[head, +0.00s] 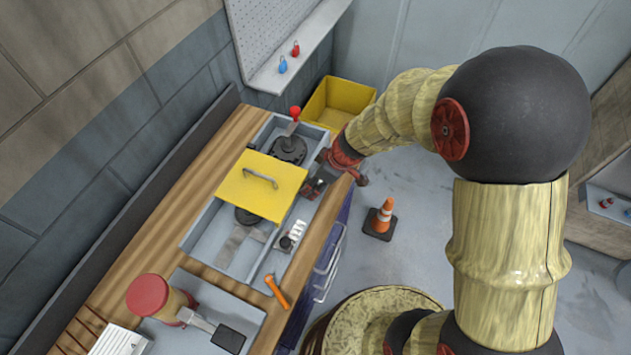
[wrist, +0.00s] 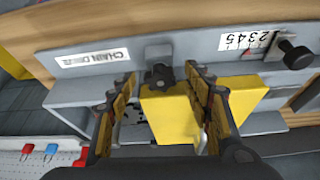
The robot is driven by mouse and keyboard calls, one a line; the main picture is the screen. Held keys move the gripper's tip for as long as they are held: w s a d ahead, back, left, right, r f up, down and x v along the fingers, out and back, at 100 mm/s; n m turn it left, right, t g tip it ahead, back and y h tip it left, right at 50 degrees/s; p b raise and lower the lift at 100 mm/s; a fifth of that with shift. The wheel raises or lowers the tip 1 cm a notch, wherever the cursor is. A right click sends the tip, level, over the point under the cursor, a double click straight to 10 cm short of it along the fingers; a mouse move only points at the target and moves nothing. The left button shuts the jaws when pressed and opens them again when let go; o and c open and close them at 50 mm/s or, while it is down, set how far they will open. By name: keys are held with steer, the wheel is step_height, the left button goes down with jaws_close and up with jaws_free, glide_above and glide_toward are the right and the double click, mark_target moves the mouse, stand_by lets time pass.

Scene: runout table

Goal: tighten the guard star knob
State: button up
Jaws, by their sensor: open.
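The dark star knob (wrist: 160,78) sits on a grey bracket on the table's front face, next to the yellow guard (wrist: 172,115). In the wrist view my gripper (wrist: 160,76) is open, with one finger on each side of the knob. I cannot tell whether either finger touches it. In the head view the yellow guard (head: 262,185) lies over the grey trough and has a handle on top. My gripper (head: 318,184) is at the table's right edge beside the guard, and the star knob cannot be made out there.
A second black knob (wrist: 296,54) stands beside a number scale (wrist: 248,41). A red-ball lever (head: 295,114) rises behind the guard. A red-lidded jar (head: 150,296) and an orange-handled tool (head: 276,291) are nearer. A yellow bin (head: 338,103) and a cone (head: 382,217) stand on the floor.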

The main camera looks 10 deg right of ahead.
steer(key=v, duration=1.2)
